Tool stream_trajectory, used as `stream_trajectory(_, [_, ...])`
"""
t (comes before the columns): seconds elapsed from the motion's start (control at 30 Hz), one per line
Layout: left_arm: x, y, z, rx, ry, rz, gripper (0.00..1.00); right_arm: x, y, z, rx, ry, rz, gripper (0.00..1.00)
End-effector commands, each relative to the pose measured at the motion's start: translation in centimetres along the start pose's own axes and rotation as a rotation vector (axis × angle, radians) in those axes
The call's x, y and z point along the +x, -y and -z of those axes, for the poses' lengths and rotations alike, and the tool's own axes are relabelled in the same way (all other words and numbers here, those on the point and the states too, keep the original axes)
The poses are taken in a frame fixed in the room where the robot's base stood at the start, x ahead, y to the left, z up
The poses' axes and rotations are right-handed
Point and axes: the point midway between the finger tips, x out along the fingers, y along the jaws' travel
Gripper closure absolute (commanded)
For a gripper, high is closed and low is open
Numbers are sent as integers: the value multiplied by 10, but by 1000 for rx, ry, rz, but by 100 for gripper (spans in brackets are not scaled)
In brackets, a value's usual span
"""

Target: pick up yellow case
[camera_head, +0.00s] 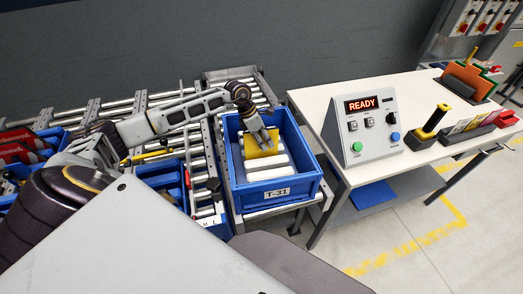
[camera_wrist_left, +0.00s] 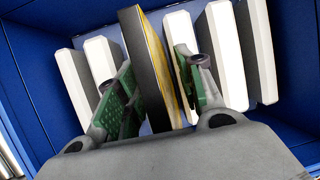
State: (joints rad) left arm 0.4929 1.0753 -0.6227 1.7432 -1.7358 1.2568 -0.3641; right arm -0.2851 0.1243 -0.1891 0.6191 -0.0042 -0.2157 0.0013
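The yellow case (camera_head: 262,143) stands in the blue bin (camera_head: 305,190) labelled T-31, behind several white slabs (camera_head: 268,174). My left gripper (camera_head: 262,137) reaches down into the bin at the case. In the left wrist view the case (camera_wrist_left: 160,70) shows a dark grey side and a yellow side. It lies between the green-padded fingers of my left gripper (camera_wrist_left: 158,88), one on each side. The fingers look close to it, but I cannot tell whether both press on it. White slabs (camera_wrist_left: 225,55) stand on both sides. My right gripper is not in view.
A white table (camera_head: 310,101) at the right holds a READY control box (camera_head: 366,125), a yellow-handled tool (camera_head: 430,125) and other parts. A roller conveyor (camera_head: 150,100) with more blue bins (camera_head: 163,178) lies at the left. The bin walls stand close around my left gripper.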

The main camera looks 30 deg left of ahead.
Motion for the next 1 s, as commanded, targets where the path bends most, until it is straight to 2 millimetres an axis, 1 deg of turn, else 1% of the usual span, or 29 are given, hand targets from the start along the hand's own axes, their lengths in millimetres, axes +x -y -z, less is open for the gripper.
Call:
stream_trajectory(0.47, [3,0,1,0,0,0,62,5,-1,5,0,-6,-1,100])
stream_trajectory(1.0, [4,-1,2,0,0,0,62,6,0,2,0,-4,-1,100])
